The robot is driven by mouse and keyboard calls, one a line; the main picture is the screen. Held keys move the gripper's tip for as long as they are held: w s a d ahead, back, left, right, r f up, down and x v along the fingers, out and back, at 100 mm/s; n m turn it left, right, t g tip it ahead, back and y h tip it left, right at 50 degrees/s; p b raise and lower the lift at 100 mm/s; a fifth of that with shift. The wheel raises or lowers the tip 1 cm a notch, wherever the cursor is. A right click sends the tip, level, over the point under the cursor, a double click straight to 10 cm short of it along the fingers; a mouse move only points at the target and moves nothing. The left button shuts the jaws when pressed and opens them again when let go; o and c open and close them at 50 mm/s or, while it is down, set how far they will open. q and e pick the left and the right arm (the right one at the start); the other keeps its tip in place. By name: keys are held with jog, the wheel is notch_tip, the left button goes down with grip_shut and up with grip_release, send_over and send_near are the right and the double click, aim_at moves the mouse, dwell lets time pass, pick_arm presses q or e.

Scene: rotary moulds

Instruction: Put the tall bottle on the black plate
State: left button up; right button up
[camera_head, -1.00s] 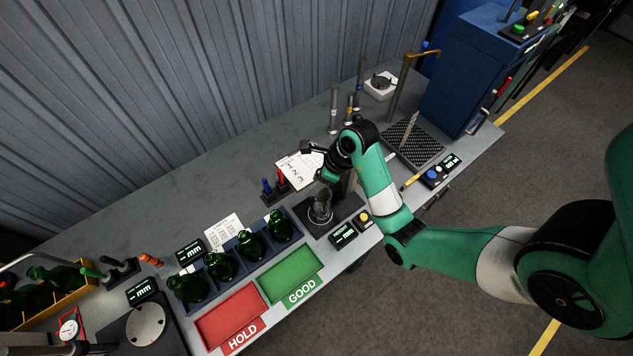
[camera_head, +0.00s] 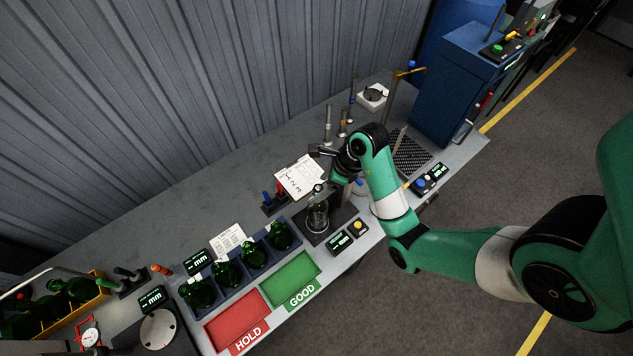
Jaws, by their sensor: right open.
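A tall clear bottle (camera_head: 317,217) with a narrow neck stands upright on a black plate (camera_head: 340,218) near the front edge of the bench. My right gripper (camera_head: 325,165) is open and empty, above and behind the bottle's top in the picture and apart from it. My wrist hides part of the bench just right of the bottle. My left gripper is not in view.
Several green bottles (camera_head: 228,273) stand in a blue rack left of the plate. Red HOLD (camera_head: 238,318) and green GOOD (camera_head: 291,279) trays lie in front. A clipboard (camera_head: 300,178) lies behind. A black perforated tray (camera_head: 412,156) and blue machine (camera_head: 455,85) are at right.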

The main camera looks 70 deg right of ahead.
pick_arm(q)
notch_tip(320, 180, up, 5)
jog(key=p, duration=0.3)
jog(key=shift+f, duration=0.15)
pick_arm(e)
jog(key=v, duration=0.4)
jog(key=shift+s+r, duration=0.1)
jog(key=shift+r, duration=0.1)
